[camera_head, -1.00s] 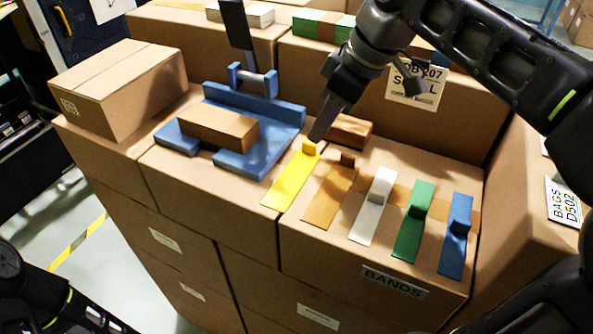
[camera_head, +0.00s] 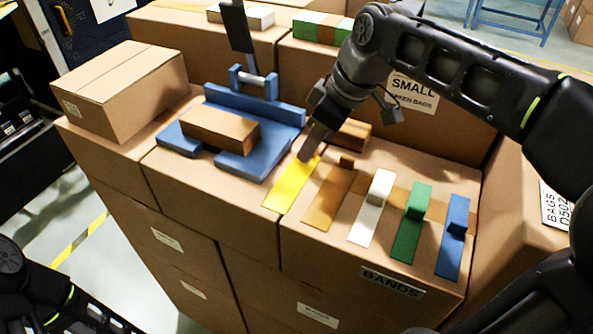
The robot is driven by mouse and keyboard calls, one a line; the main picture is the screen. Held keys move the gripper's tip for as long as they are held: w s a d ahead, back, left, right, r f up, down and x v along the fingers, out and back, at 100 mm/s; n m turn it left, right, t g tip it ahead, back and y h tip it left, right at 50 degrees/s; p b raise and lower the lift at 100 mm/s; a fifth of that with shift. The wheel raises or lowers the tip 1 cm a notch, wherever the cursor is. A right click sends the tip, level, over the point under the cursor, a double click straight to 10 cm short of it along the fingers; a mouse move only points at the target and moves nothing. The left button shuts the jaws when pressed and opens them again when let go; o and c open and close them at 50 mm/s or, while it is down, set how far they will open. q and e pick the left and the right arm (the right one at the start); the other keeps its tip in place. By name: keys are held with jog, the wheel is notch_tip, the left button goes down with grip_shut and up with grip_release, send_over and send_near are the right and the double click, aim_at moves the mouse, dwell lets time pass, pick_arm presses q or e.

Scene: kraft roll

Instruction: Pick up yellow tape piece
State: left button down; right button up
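The yellow tape piece (camera_head: 291,185) lies flat on the boxes, at the left end of a row of tape strips. My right gripper (camera_head: 308,155) points down at the far end of the yellow piece and covers its raised tab. Whether the fingers are open or shut on the tab is not clear. My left arm shows only at the lower left edge; its gripper is out of view.
Brown (camera_head: 328,197), white (camera_head: 372,208), green (camera_head: 411,224) and blue (camera_head: 455,238) strips lie to the right. A blue fixture (camera_head: 285,112) holding a small cardboard box (camera_head: 221,129) stands to the left. A brown block (camera_head: 352,134) sits behind my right gripper.

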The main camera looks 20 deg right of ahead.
jog(key=shift+c, duration=0.3)
grip_shut()
dwell(0.3)
